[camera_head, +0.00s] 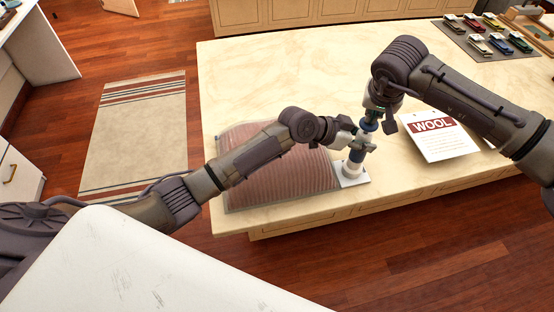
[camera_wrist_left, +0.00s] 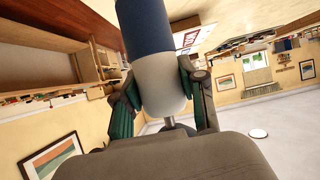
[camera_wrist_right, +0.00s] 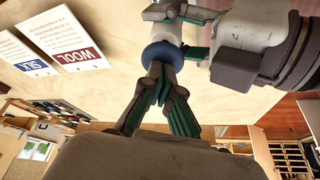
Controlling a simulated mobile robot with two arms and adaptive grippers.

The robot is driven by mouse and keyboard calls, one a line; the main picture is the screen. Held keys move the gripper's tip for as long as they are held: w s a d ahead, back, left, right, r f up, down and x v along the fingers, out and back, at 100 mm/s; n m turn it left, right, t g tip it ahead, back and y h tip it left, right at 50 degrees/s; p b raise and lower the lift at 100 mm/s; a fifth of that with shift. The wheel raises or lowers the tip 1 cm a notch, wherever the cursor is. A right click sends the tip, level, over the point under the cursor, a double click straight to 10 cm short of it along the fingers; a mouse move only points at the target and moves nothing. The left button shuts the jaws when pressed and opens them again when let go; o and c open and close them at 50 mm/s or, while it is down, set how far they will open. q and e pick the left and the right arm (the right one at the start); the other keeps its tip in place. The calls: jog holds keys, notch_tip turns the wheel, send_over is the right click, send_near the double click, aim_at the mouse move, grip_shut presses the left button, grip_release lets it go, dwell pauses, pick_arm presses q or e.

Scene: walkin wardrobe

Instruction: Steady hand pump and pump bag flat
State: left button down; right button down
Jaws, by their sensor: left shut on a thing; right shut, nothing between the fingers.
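The pump bag (camera_head: 280,172), a clear bag with pinkish folded contents, lies on the counter at its front left corner. It looks slightly puffed. The hand pump (camera_head: 354,165) stands upright on a white plate at the bag's right end, with a white and blue body and a blue top. My left gripper (camera_head: 350,143) is shut around the pump body; the left wrist view shows the white and blue barrel (camera_wrist_left: 160,75) between its fingers. My right gripper (camera_head: 371,118) is shut and empty at the pump's blue top; the right wrist view shows its closed fingertips (camera_wrist_right: 160,75) against the blue ring (camera_wrist_right: 162,52).
A grey mat (camera_head: 500,48) with several coloured clips lies at the back right. The counter's middle (camera_head: 285,80) is clear. The counter's front edge is close to the bag and pump.

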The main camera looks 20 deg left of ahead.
jog(key=shift+r, duration=2.25)
jog(key=shift+f, duration=2.6)
jog(key=shift+r, duration=2.65)
jog(key=shift+f, duration=0.1)
jog(key=shift+f, duration=2.6)
jog(key=shift+r, duration=2.7)
